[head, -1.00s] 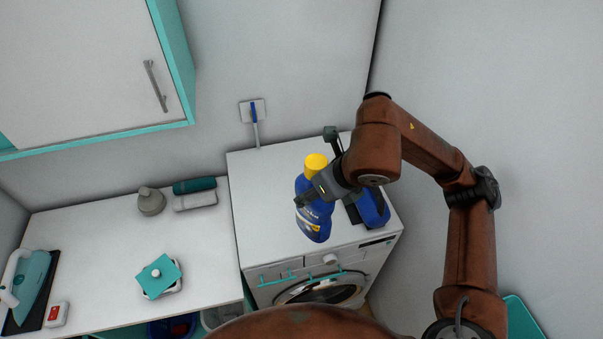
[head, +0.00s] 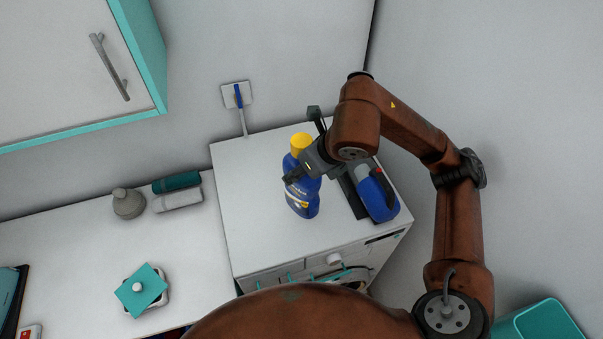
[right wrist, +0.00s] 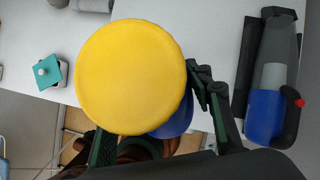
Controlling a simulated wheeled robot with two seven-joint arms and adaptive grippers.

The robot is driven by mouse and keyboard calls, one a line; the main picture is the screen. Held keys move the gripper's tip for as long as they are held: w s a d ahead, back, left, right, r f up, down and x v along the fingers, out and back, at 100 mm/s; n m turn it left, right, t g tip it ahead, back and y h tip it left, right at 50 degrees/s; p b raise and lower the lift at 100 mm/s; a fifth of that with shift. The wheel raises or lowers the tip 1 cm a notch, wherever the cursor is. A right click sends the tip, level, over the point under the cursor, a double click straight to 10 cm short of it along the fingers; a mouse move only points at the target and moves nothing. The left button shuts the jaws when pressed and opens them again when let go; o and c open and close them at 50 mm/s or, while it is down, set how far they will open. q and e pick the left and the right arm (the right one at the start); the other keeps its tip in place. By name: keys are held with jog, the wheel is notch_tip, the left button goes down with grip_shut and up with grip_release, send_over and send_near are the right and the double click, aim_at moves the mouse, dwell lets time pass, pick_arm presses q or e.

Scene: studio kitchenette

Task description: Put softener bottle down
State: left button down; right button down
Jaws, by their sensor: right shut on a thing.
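The softener bottle (head: 302,204) is blue with a yellow cap and is upright in the head view. My right gripper (head: 297,176) is shut around its upper body, below the cap. The bottle is over the white top of the washing machine (head: 245,190); I cannot tell whether its base touches that top. In the right wrist view the round yellow cap (right wrist: 130,76) fills the middle and hides most of the bottle, with the gripper fingers on either side. My left gripper is not in view.
A blue and grey handheld vacuum (head: 377,196) lies on the machine, right of the bottle. The machine top's left part is clear.

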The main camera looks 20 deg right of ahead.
jog(key=w+d+f+p, duration=0.2)
jog(key=w+f+p, duration=0.3)
jog(key=w+f, duration=0.6)
jog(key=shift+w+d+f, duration=0.2)
jog(key=shift+w+f, duration=0.05)
jog(key=shift+f, duration=0.2)
jog(key=c, duration=1.5)
grip_release()
jog(key=shift+f, duration=0.2)
jog(key=o, duration=0.5)
jog(key=shift+s, duration=0.1)
jog(key=shift+r, duration=0.1)
